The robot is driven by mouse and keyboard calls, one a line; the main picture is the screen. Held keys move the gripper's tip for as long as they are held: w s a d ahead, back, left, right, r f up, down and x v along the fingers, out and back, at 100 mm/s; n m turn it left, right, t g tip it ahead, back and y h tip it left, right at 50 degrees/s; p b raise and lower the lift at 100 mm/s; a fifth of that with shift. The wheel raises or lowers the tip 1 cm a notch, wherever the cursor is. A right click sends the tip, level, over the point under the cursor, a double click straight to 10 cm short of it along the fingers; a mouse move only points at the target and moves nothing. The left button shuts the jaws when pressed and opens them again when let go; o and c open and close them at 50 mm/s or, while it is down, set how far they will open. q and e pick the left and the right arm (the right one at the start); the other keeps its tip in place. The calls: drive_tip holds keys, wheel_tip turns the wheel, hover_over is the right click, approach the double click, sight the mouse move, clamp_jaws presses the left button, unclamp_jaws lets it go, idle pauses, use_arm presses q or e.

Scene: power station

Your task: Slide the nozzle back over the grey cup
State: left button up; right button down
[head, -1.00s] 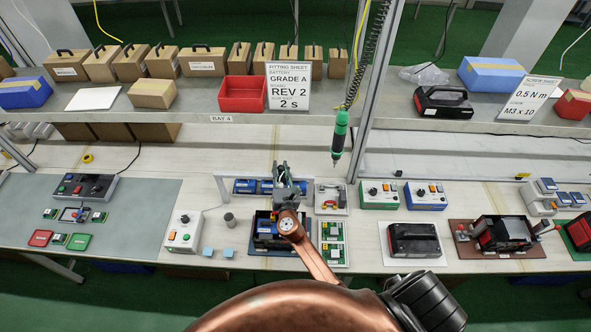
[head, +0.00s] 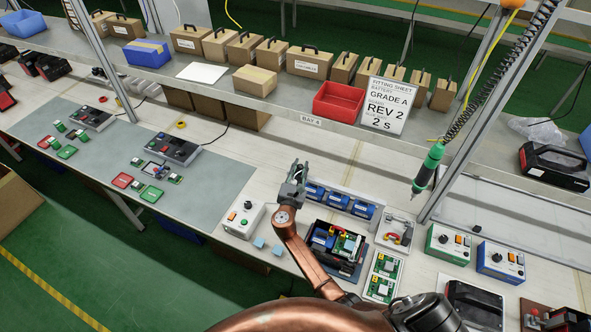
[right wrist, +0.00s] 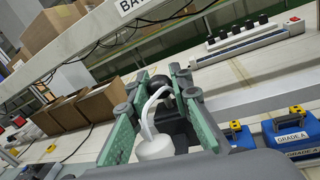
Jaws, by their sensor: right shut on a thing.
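My right gripper (head: 299,168) is raised over the bench, between the white control box and the blue battery row. In the right wrist view, its green fingers (right wrist: 158,82) are closed around a white bottle-like piece (right wrist: 155,147) with a thin bent spout, which I take to be the nozzle. A dark, blocky shape (right wrist: 175,120) shows just behind the spout; I cannot tell what it is. The grey cup cannot be made out in the head view now; my gripper and arm cover part of that bench area. My left gripper is not in view.
The white control box (head: 243,218) stands left of my arm, with light blue blocks (head: 278,250) in front. An open battery case (head: 335,243) and green circuit boards (head: 381,275) lie to the right. A green screwdriver (head: 428,168) hangs further right.

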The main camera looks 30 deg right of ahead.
drive_tip(key=shift+w+a, duration=0.1)
drive_tip(key=shift+a, duration=0.1)
drive_tip(key=c, duration=2.2)
unclamp_jaws()
drive_tip(key=o, duration=0.5)
drive_tip(key=shift+w, duration=0.15)
drive_tip(key=shift+c, duration=0.2)
drive_tip(key=shift+d, duration=0.1)
drive_tip(key=shift+s, duration=0.2)
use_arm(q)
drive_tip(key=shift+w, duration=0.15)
use_arm(e)
drive_tip(key=v, duration=1.2)
drive_tip(key=shift+r, duration=0.1)
